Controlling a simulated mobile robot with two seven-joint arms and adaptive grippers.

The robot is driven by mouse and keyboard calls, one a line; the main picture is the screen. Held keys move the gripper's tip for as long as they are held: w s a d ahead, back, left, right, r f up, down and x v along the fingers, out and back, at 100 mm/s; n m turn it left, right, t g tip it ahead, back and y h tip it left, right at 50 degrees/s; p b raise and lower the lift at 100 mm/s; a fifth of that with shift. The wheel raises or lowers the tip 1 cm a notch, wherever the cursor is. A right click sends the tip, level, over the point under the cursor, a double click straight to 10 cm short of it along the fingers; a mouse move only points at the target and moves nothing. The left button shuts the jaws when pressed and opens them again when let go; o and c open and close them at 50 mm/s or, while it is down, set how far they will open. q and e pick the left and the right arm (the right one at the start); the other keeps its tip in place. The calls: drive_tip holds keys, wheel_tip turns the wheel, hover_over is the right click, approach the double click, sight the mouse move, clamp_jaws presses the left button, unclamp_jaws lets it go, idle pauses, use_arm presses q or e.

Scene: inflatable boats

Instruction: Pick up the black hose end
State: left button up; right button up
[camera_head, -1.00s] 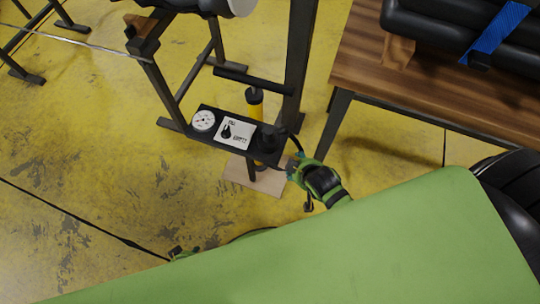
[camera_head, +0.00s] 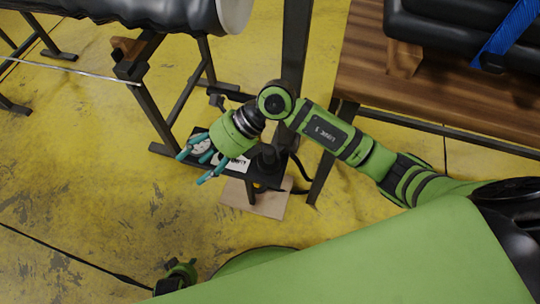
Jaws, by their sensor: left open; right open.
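A thin black hose (camera_head: 300,167) curves down at the right end of the black stand shelf (camera_head: 268,183), beside the dark post. I cannot clearly make out its end. My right gripper (camera_head: 192,168) is open, its teal fingers spread over the left part of the shelf, to the left of the hose. Nothing shows between the fingers. The gripper and wrist cover part of the gauge and white panel. A green and black part of my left arm (camera_head: 180,272) shows at the lower left; no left fingers can be made out.
A round gauge (camera_head: 201,147) and a white panel (camera_head: 238,164) sit on the shelf. A wooden table (camera_head: 365,75) with black rolls stands at the right. A black roll (camera_head: 120,8) lies on a stand at upper left. Yellow floor (camera_head: 80,165) is open at left.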

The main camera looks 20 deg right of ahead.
drive_tip(key=w+d+f+h, duration=0.2)
drive_tip(key=d+f+h, duration=0.2)
drive_tip(key=d, duration=0.2)
drive_tip(key=h, duration=0.7)
hover_over(270, 150)
drive_tip(key=shift+w+d+f, duration=0.1)
drive_tip(key=shift+d+f, duration=0.05)
drive_tip(key=shift+f, duration=0.5)
drive_tip(key=shift+d+f, duration=0.15)
drive_tip(key=shift+f, duration=0.45)
drive_tip(key=shift+a+f+b, duration=0.2)
drive_tip(key=shift+f+b, duration=0.05)
drive_tip(key=shift+f, duration=1.3)
drive_tip(key=shift+a+f+b, duration=0.15)
drive_tip(key=shift+f+b, duration=0.05)
drive_tip(key=shift+f, duration=1.3)
clamp_jaws()
